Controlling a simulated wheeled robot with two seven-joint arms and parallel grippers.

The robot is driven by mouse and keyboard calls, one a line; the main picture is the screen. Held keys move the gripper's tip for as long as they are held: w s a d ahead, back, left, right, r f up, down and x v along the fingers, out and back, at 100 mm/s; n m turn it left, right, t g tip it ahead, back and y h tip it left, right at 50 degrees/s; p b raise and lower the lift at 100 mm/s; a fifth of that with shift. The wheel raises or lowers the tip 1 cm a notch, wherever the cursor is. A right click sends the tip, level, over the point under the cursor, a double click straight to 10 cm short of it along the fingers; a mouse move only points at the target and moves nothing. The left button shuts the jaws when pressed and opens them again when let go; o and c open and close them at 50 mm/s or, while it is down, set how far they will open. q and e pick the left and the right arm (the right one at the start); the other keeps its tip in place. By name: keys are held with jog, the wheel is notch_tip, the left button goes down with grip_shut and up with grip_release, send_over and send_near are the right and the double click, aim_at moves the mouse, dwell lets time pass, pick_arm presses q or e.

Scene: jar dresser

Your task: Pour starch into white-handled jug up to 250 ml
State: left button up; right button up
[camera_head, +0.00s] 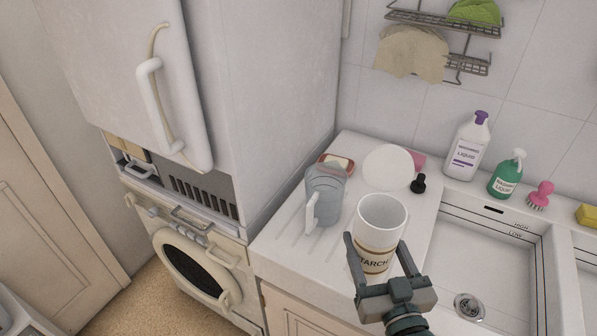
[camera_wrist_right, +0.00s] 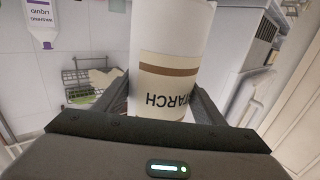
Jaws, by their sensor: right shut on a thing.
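The starch jar (camera_head: 382,222) is a white cylinder with a brown band and dark lettering. My right gripper (camera_head: 380,262) is shut on it, with a finger on each side. The jar looks roughly upright and its open top faces the head camera; its contents cannot be made out. In the right wrist view the jar (camera_wrist_right: 168,65) fills the space between the fingers. The white-handled jug (camera_head: 326,192), clear grey with a white handle, stands on the counter left of the jar. The jar is apart from it. Its fill level cannot be read. My left gripper is not in view.
A round white disc (camera_head: 386,167), perhaps a lid, is behind the jar, with a black stopper (camera_head: 418,184) beside it. A red soap dish (camera_head: 337,163) is behind the jug. The sink (camera_head: 490,245) lies right, with bottles behind it. A tall fridge (camera_head: 265,90) borders the counter at left.

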jog(key=w+a+r+n+g+y+p, duration=0.1)
jog(key=w+a+r+n+y, duration=0.2)
jog(key=w+a, duration=0.3)
jog(key=w+a+r+n+g+y+p, duration=0.1)
jog(key=w+a+r+n+g+y, duration=0.1)
jog(key=w+a+r+y, duration=0.3)
jog(key=shift+w+a+r+n+y+p, duration=0.35)
jog(key=shift+w+a, duration=0.35)
jog(key=shift+a, duration=0.55)
